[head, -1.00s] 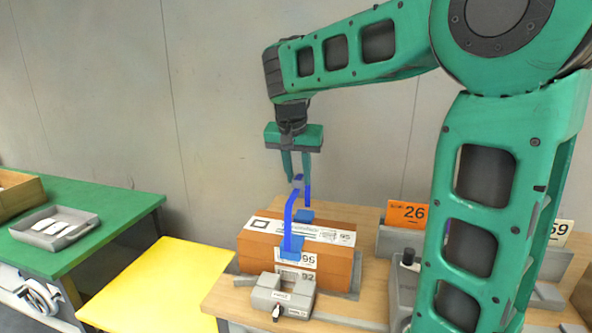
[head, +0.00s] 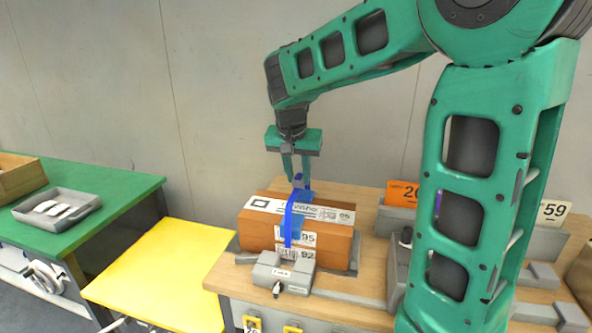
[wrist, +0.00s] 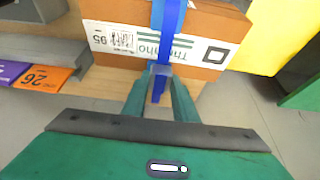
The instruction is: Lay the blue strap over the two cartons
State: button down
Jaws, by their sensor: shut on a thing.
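The blue strap (head: 289,219) hangs from my gripper (head: 297,177) over the stacked cartons (head: 330,239). One end of the strap drops over the near side of the cartons, in front of the labels. In the wrist view the strap (wrist: 171,18) runs across the top carton (wrist: 215,20), and my gripper (wrist: 160,72) is shut on it. The gripper is just above the carton top. Whether the strap touches the top is hard to tell.
A grey clamp block (head: 283,272) stands before the cartons on the wooden bench (head: 345,312). An orange card reading 26 (wrist: 43,78) is in a grey holder beside them. A yellow table (head: 165,280) and a green table (head: 105,205) with a grey tray (head: 57,208) stand left.

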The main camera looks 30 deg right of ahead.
aim_at(297, 187)
jog(key=shift+f, duration=3.05)
jog(key=c, duration=1.3)
grip_release()
jog(key=shift+c, duration=0.2)
jog(key=v, duration=1)
jog(key=shift+a+r, duration=0.15)
jog(key=shift+r, duration=0.15)
